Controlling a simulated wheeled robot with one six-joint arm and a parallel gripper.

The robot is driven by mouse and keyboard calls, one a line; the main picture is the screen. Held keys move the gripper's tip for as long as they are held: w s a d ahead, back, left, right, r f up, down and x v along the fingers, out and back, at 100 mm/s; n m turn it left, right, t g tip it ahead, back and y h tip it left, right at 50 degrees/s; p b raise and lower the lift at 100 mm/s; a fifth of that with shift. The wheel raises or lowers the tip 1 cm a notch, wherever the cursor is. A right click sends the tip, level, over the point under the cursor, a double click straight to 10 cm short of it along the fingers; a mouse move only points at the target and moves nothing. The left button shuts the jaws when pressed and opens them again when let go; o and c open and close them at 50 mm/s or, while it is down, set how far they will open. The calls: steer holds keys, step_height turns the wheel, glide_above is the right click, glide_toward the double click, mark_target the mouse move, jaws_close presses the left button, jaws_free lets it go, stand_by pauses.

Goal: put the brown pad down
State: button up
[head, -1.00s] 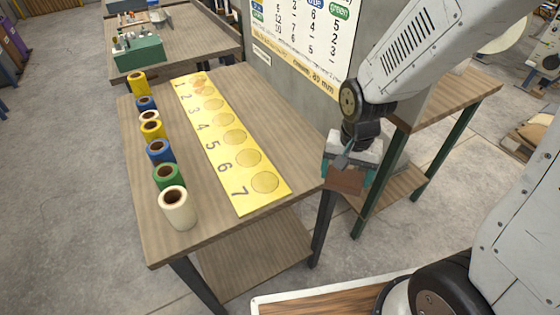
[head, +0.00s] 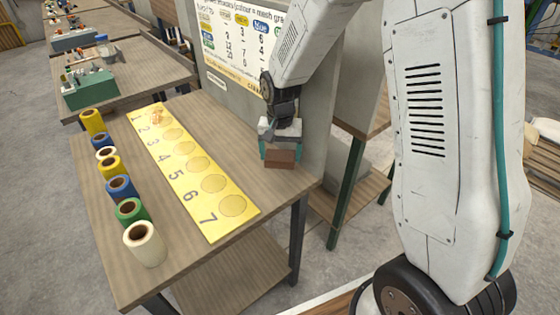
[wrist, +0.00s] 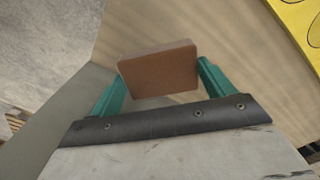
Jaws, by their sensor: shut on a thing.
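The brown pad (head: 280,156) is a small flat block held in my gripper (head: 279,150), over the right part of the wooden table (head: 225,118). In the wrist view the pad (wrist: 159,70) sits between the two green fingers, which are shut on it. Table surface shows behind the pad in the wrist view. I cannot tell whether the pad touches the table or hangs a little above it.
A yellow numbered strip (head: 222,222) with round spots lies left of my gripper. Several coloured tape rolls stand in a row along the table's left side, a white one (head: 145,243) nearest. A wall panel with a chart (head: 235,40) rises behind. Table around the pad is bare.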

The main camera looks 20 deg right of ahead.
mark_target(280, 155)
steer(key=shift+w+f, duration=0.15)
steer(key=shift+f, duration=1.65)
steer(key=shift+f, duration=0.15)
steer(key=o, duration=0.8)
step_height(280, 155, up, 13)
steer(key=shift+f, duration=0.2)
steer(key=s+d+r+n, duration=0.1)
steer(key=s+r, duration=0.3)
steer(key=s, duration=0.6)
steer(key=s+d+r+n, duration=0.1)
steer(key=s+r, duration=0.3)
steer(key=s, duration=0.6)
steer(key=s+d+r+n+t, duration=0.1)
steer(key=s+r+n, duration=0.2)
steer(key=s, duration=0.7)
step_height(280, 155, up, 2)
steer(key=shift+r, duration=0.1)
steer(key=shift+c, duration=0.2)
